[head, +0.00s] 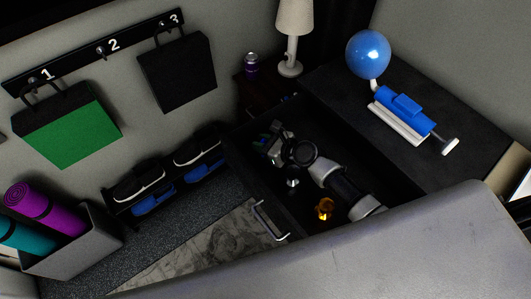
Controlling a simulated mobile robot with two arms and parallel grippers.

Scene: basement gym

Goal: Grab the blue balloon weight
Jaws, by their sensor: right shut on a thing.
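My right gripper (268,146) is inside the open dark drawer (391,174), near its far left end. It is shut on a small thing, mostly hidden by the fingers. A bit of blue and green (262,140) shows at the fingertips, which fits the blue balloon weight, but its shape is not clear. A small silver thing (292,183) and an amber one (324,208) lie in the drawer beside my right arm. My left gripper is out of view.
A blue balloon (368,54) sits on a blue and white pump (403,117) on the dark top. A lamp (292,35) and purple can (251,65) stand behind. Shoes on a rack (125,212), a mat bin (72,252) and hanging bags (177,73) are left.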

